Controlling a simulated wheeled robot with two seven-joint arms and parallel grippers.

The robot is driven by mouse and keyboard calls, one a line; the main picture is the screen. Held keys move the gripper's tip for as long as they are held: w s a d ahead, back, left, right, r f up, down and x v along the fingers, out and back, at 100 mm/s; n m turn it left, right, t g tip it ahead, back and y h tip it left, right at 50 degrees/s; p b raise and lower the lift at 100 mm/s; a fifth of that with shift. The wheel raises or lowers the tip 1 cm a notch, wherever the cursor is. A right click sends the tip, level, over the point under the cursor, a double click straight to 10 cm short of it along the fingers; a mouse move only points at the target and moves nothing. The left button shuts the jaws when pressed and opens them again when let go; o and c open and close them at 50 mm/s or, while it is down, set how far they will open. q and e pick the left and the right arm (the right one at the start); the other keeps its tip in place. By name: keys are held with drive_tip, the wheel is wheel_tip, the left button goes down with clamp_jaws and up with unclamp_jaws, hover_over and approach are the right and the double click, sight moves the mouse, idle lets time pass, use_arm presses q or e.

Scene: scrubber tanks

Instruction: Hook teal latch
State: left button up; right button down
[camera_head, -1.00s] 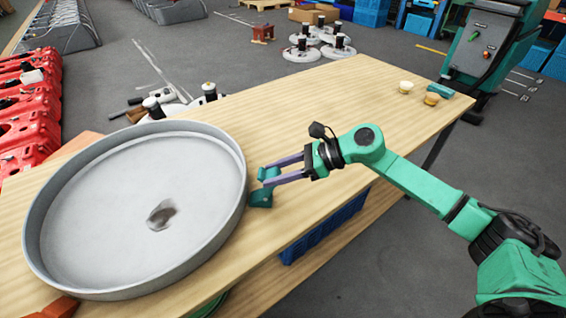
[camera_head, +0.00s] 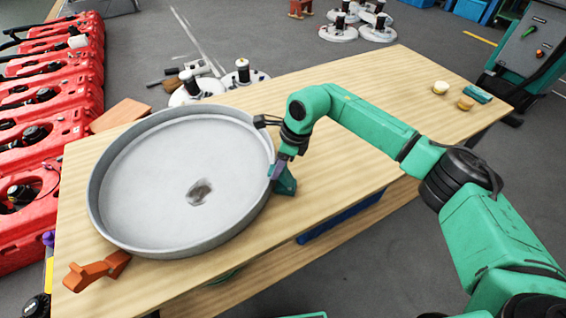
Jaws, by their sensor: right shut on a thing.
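The teal latch (camera_head: 286,182) is at the right rim of a large round grey tank lid or pan (camera_head: 150,170) that lies on the wooden table. My right gripper (camera_head: 278,168) points down at the rim and is shut on the teal latch; its purple fingers are partly hidden by the wrist. The latch's lower end hangs beside the pan's outer wall, and I cannot tell whether it is touching it. My left gripper is not in view.
An orange latch-like piece (camera_head: 97,270) lies at the table's front left, and an orange block (camera_head: 120,115) behind the pan. Two small round pieces and a teal piece (camera_head: 478,94) sit at the far right. The table (camera_head: 370,130) is clear between.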

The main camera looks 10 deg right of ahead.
sight(290, 177)
drive_tip(key=shift+a+f+h, duration=0.1)
drive_tip(key=shift+h, duration=0.2)
drive_tip(key=shift+c, duration=1.8)
unclamp_jaws()
drive_tip(key=shift+a, duration=0.1)
drive_tip(key=b+v, duration=0.2)
drive_tip(key=v, duration=1.2)
drive_tip(key=shift+r, duration=0.25)
drive_tip(key=shift+w, duration=0.1)
